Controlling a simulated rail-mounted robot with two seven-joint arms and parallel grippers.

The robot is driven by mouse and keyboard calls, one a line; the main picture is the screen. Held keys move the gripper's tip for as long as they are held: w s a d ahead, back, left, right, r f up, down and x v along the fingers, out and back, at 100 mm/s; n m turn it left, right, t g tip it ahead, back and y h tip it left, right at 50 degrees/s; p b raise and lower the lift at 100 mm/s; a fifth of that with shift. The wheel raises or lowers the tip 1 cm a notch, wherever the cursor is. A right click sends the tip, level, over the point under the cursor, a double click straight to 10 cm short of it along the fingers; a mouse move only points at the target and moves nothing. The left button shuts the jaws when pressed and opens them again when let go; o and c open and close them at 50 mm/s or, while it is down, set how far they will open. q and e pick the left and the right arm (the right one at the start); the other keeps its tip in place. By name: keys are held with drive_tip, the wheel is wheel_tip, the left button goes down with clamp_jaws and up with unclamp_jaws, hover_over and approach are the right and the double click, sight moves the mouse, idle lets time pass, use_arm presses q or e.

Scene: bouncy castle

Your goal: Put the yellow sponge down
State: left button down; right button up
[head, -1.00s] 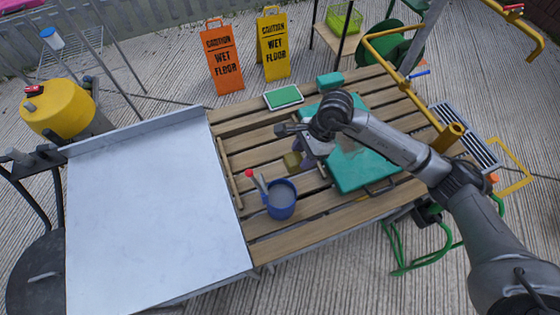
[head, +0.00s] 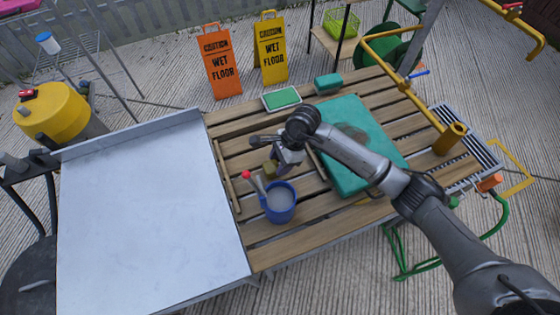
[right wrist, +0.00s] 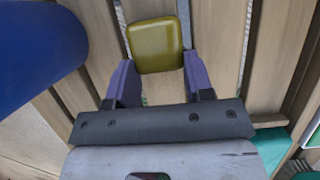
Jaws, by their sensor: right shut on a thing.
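The yellow sponge (right wrist: 157,45) is between the purple fingertips of my right gripper (right wrist: 160,75) in the right wrist view. The gripper is shut on it. In the head view the small olive-yellow sponge (head: 269,169) shows at the end of my right gripper (head: 274,164), over the slatted wooden table (head: 300,239), just behind the blue bucket (head: 279,203). I cannot tell whether the sponge touches the slats. My left gripper is not in view.
The bucket holds greyish liquid, and a red-tipped handle (head: 247,176) stands beside it. A wooden stick (head: 227,176) lies to the left. A teal mat (head: 345,176) lies to the right. A green-white pad (head: 282,98) and teal block (head: 328,84) lie at the back. A pale panel (head: 140,220) adjoins the left.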

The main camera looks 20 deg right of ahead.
drive_tip(key=shift+w+d+f, duration=0.1)
drive_tip(key=shift+f, duration=0.05)
drive_tip(key=o, duration=0.9)
drive_tip(key=shift+o, duration=0.2)
drive_tip(key=shift+r, duration=0.45)
drive_tip(key=p+v, duration=0.2)
drive_tip(key=v, duration=0.9)
drive_tip(key=shift+d+r, duration=0.2)
